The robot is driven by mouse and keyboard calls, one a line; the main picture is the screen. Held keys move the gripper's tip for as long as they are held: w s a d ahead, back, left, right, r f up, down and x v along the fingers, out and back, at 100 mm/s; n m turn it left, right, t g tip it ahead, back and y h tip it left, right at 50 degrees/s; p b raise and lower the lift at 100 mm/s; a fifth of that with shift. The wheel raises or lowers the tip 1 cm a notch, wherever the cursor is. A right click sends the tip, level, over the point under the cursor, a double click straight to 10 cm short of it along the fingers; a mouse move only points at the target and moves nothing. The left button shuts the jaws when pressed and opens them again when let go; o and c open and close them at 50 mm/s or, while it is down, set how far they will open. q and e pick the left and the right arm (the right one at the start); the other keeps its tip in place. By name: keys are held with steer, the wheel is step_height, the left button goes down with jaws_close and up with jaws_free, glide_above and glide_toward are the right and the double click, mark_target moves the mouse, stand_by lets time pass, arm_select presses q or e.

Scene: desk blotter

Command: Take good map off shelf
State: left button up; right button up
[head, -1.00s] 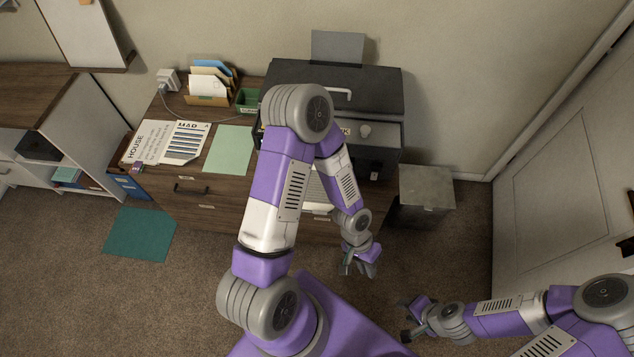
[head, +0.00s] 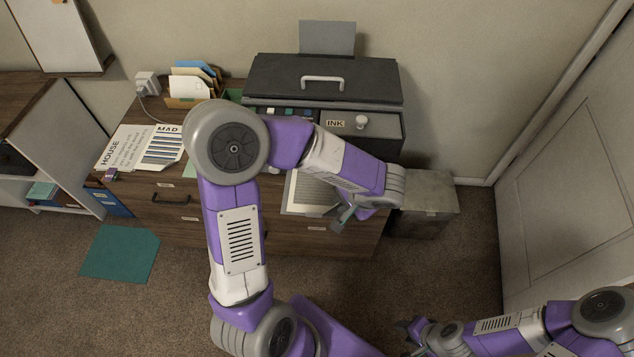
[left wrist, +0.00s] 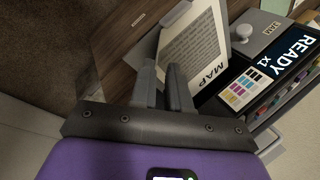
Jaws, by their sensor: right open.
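A pale sheet marked MAP (left wrist: 192,45) lies on a light tray or shelf at the printer's front; its printed lines also show in the head view (head: 312,192). My left gripper (head: 345,217) is at the sheet's front right corner. In the left wrist view its two fingers (left wrist: 163,78) stand slightly apart at the sheet's near edge, one overlapping the sheet in the picture. I cannot tell whether they touch it. My right gripper (head: 412,330) is open and empty, low at the right, well away from the sheet.
The dark printer (head: 325,80) stands on the wooden cabinet (head: 170,210), with an INK panel at its front. A HOUSE sheet (head: 120,147) and a MAD sheet (head: 163,148) lie at the left. A metal bin (head: 425,195) stands at the right. A green mat (head: 120,252) lies on the floor.

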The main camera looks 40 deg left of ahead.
mark_target(334, 206)
arm_select(q)
steer(key=b+x, duration=0.1)
steer(key=x, duration=0.3)
steer(key=shift+s+d+f, duration=0.1)
steer(key=shift+f, duration=0.15)
jaws_close()
steer(key=shift+r, duration=0.15)
